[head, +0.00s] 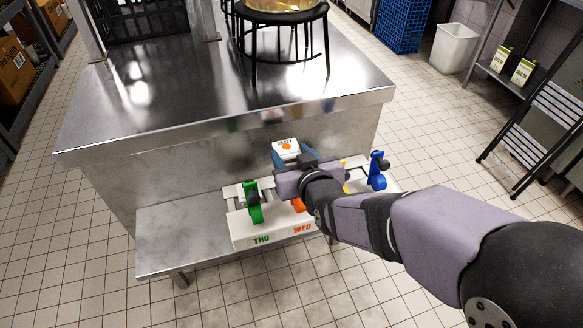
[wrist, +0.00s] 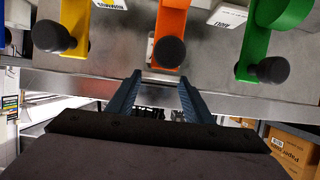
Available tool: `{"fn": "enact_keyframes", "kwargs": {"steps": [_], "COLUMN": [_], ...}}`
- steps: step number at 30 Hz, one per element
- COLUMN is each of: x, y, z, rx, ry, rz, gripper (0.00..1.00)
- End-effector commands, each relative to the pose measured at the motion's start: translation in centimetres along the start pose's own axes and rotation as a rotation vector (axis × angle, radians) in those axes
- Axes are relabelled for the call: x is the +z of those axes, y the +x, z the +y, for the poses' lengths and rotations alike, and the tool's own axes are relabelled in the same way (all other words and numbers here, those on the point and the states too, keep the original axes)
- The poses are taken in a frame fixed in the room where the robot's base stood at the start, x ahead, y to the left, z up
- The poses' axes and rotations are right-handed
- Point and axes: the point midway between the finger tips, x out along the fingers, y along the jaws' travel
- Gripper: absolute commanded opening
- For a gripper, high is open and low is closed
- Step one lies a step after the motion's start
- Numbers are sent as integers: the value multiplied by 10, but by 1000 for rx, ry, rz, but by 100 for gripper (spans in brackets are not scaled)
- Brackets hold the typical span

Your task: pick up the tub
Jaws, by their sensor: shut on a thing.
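The tub, a small white container with dark lettering and an orange spot (head: 287,147), shows in the head view just beyond my gripper (head: 293,158). Its lower part is hidden by the blue-grey fingers and the wrist. My gripper is shut on it, with one finger on each side. In the wrist view the fingers of my gripper (wrist: 159,82) stand apart, and I cannot make out the tub between them.
A white rack lettered THU and WED (head: 262,232) stands on the low steel shelf (head: 165,238), with green (head: 254,203), orange (head: 298,205) and blue (head: 377,170) levers. The steel counter (head: 190,95) rises behind. A black stand (head: 280,12) sits on it.

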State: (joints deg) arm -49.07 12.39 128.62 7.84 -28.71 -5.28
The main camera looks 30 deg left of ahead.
Motion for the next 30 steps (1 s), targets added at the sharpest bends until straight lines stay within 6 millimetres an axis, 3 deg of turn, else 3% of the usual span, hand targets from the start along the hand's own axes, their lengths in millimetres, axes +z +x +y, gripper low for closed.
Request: {"fn": "enact_keyframes", "kwargs": {"steps": [3,12,23,26,30], "x": [-25,-52,-53,-50,-38], "y": [-9,-21,-21,-19,-14], "z": [0,0,-4,-16,-50], "rx": [0,0,-6,-24,-78], "ry": [0,0,-3,-10,-32], "rz": [7,4,2,1,0], "gripper": [19,19,19,19,19]}}
